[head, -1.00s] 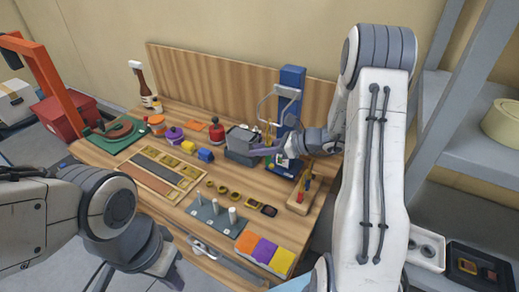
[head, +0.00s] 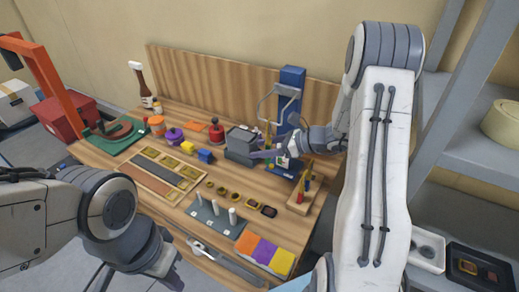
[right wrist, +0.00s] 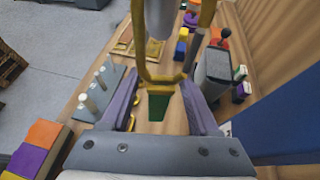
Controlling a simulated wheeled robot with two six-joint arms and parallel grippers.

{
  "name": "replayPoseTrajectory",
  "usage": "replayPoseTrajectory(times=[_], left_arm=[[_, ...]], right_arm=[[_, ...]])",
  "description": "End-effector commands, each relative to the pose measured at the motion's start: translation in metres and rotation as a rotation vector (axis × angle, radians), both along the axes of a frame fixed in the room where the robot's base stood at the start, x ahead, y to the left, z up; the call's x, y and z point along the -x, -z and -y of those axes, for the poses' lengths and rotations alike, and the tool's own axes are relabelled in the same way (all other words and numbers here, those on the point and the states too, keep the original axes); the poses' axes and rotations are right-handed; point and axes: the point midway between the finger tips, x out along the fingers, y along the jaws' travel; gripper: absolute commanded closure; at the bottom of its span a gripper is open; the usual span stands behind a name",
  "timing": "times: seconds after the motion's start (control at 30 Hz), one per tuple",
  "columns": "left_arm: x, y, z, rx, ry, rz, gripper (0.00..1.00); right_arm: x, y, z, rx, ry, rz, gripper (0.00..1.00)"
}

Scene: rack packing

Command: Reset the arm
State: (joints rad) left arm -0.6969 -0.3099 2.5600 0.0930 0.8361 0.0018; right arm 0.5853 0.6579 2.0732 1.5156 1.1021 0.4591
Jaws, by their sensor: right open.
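My right arm reaches over the workbench (head: 150,211) from the right in the head view. My right gripper (right wrist: 158,98) has its two purple fingers apart in the right wrist view. A yellow frame part and a green patch show in the gap between them, and I see nothing gripped. In the head view the right gripper is small, beside the dark grey box (head: 240,146) and in front of the blue post (head: 291,88). My left arm is at the lower left, off the bench's front edge; its fingertips cannot be made out.
A grey plate with white pegs (head: 212,218) and a tray of orange, purple and yellow blocks (head: 264,254) lie at the bench front. A wooden block with coloured tools (head: 300,202) is close to the right arm. Grey shelving (head: 472,150) stands at the right.

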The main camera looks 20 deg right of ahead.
Motion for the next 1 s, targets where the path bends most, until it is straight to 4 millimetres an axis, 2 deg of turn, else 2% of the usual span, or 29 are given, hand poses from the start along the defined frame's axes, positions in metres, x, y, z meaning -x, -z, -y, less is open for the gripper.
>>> replayPoseTrajectory(times=[0.4, 0.7, 0.77, 0.87, 0.97, 1.0], left_arm=[[0.0, 0.02, 0.0, 0.0, 0.001, 0.0, 1.0], [0.0, 0.022, 0.0, 0.0, 0.001, 0.0, 1.0], [0.0, 0.022, 0.0, 0.0, 0.001, 0.0, 1.0], [0.0, 0.022, 0.0, 0.0, 0.001, 0.0, 1.0], [0.0, 0.022, 0.0, 0.0, 0.001, 0.0, 1.0], [0.0, 0.022, 0.0, 0.0, 0.001, 0.0, 1.0]], right_arm=[[0.047, -0.032, 0.053, 0.002, 0.004, 0.002, 0.38], [0.058, -0.041, 0.063, 0.0, -0.001, -0.001, 0.38], [0.058, -0.04, 0.061, 0.007, -0.008, -0.003, 0.38], [0.065, -0.033, 0.046, 0.063, -0.073, -0.017, 0.38], [0.085, -0.016, 0.011, 0.227, -0.261, -0.037, 0.38], [0.1, -0.006, -0.006, 0.33, -0.383, -0.037, 0.38]])
